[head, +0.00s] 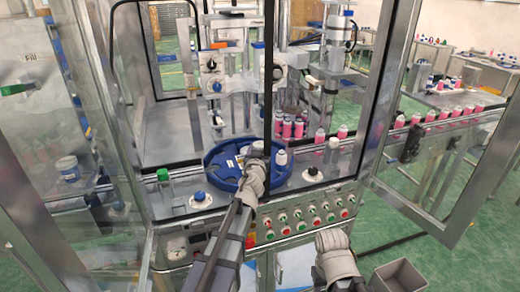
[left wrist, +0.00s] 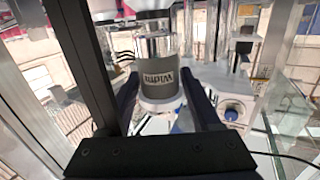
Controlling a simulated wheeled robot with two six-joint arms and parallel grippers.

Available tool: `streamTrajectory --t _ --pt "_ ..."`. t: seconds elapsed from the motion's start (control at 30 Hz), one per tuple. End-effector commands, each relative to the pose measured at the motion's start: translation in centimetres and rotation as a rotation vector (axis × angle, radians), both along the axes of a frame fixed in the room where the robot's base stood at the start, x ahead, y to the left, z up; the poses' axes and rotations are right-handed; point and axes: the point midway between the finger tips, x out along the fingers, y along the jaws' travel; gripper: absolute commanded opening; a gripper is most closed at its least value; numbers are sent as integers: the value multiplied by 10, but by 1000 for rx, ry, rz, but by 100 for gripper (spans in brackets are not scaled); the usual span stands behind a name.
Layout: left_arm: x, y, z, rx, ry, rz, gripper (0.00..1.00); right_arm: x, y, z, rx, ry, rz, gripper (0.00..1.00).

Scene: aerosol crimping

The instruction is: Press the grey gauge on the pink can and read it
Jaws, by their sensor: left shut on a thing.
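The grey gauge (left wrist: 157,82) is a dark grey cylinder with white lettering that reads WIDTH, upside down in the left wrist view, and a pale band at one end. My left gripper (left wrist: 165,98) is shut on it, a finger on each side. In the head view my left gripper (head: 257,150) is over the right part of the blue wheel (head: 216,160) and mostly hides the gauge. Several pink cans (head: 287,129) stand behind and right of the wheel. I cannot tell whether the gauge touches a can. My right gripper (head: 333,241) is low, in front of the button panel; its fingers are unclear.
A row of pink cans (head: 420,128) runs off to the right. The button panel (head: 305,217) fronts the machine. An open glass door (head: 440,160) stands on the right, with metal frame posts around. A grey bin (head: 399,275) sits on the floor at lower right.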

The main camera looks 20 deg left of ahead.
Motion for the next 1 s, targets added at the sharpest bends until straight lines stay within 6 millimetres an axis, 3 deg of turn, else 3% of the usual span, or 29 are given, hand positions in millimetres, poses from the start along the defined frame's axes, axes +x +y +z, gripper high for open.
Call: streamTrajectory --t 1.0 --pt "0 0 -15 0 0 0 0 0 0 -15 0 0 0 50"
